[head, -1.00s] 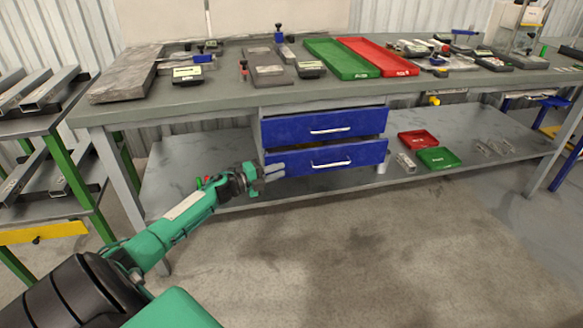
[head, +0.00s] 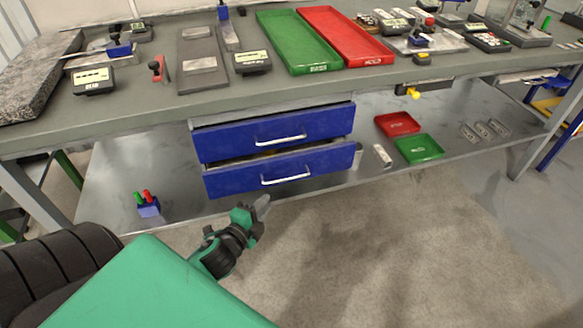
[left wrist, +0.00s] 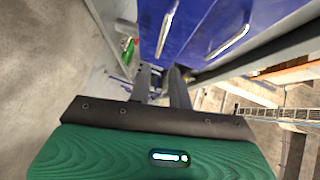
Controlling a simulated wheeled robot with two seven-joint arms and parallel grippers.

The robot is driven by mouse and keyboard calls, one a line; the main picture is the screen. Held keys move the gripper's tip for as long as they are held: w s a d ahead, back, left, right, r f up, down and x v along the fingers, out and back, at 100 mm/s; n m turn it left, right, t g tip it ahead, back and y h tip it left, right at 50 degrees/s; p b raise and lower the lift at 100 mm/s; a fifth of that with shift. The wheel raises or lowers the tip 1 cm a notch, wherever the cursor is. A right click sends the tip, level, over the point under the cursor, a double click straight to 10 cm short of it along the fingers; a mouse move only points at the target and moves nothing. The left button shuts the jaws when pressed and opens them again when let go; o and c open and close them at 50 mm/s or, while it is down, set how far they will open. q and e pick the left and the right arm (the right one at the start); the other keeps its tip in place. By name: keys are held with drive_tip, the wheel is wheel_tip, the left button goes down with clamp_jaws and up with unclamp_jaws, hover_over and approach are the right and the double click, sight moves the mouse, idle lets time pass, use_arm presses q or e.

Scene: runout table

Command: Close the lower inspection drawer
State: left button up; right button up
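The lower inspection drawer (head: 240,180) is blue with a pale bar handle (head: 286,175). It sticks out a little, with a narrow gap along its top edge. The blue upper drawer (head: 225,142) is directly above it. My left gripper (head: 264,203) is just below and in front of the lower drawer's face, apart from the handle in the picture. In the left wrist view its two fingers (left wrist: 161,85) stand apart with nothing between them. That view also shows the lower drawer's handle (left wrist: 168,28) beyond the fingers. My right gripper is not in view.
The grey worktable (head: 130,110) overhangs the drawers, with trays and instruments on top. On the lower shelf (head: 110,185), a small blue holder (head: 148,207) stands left, and red (head: 397,124) and green (head: 418,149) trays lie right. The floor in front is clear.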

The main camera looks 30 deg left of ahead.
sight(286, 180)
use_arm(q)
drive_tip(key=w, duration=0.4)
drive_tip(key=w+f, duration=0.1)
drive_tip(key=w, duration=0.3)
drive_tip(key=w+a+f+b, duration=0.1)
drive_tip(key=w, duration=0.4)
drive_tip(key=shift+w, duration=0.1)
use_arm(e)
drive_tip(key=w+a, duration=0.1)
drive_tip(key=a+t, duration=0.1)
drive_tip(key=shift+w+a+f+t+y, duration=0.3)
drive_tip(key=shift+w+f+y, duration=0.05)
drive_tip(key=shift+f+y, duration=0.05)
use_arm(q)
drive_tip(key=shift+r, duration=0.1)
clamp_jaws()
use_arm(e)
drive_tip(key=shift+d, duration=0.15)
